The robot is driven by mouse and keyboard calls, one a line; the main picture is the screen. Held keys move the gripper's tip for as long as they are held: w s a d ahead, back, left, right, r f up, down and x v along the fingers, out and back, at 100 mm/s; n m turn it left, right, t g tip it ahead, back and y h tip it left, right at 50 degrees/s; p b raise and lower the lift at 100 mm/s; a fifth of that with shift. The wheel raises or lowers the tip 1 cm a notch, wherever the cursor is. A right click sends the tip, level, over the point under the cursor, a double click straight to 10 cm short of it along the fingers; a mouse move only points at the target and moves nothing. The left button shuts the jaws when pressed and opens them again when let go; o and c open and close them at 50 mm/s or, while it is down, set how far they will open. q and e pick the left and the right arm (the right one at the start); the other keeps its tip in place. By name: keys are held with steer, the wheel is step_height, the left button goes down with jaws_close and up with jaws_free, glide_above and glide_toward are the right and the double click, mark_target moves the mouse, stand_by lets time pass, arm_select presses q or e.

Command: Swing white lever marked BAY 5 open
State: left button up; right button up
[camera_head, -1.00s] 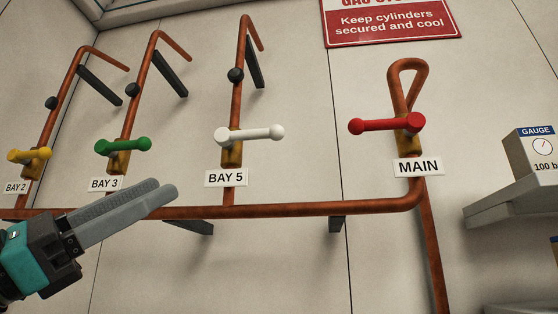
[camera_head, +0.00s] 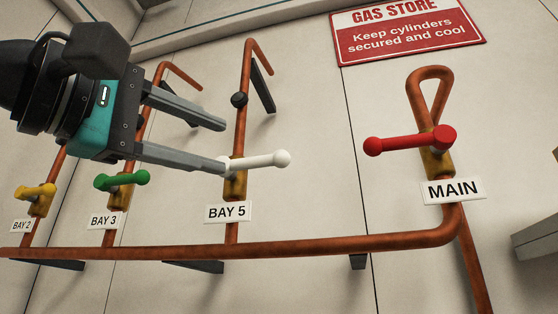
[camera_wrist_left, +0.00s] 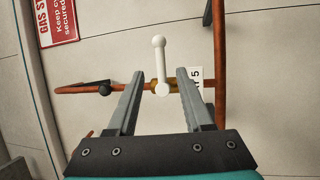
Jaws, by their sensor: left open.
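The white lever (camera_head: 262,160) stands out from a brass valve (camera_head: 235,185) on the vertical copper pipe above the BAY 5 label (camera_head: 228,212). It lies crosswise to its pipe, its knob end to the right. My left gripper (camera_head: 222,145) is open, in front of the wall at the upper left, with its lower fingertip over the lever's pivot end in the head view. In the left wrist view the lever (camera_wrist_left: 160,65) shows between and beyond the two open fingers (camera_wrist_left: 160,88). I cannot tell whether a finger touches it. My right gripper is not in view.
A red lever (camera_head: 405,142) marked MAIN is to the right. A green lever (camera_head: 122,180) at BAY 3 and a yellow lever (camera_head: 35,192) at BAY 2 are to the left. A horizontal copper pipe (camera_head: 300,247) runs below. The wall between BAY 5 and MAIN is clear.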

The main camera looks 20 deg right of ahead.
mark_target(261, 158)
arm_select(q)
steer(key=p+x, duration=0.4)
steer(key=x, duration=0.8)
steer(key=shift+r+p, duration=0.1)
steer(key=shift+p, duration=0.2)
steer(key=shift+w+d, duration=0.3)
steer(key=shift+d, duration=0.25)
steer(key=shift+c, duration=0.2)
jaws_close()
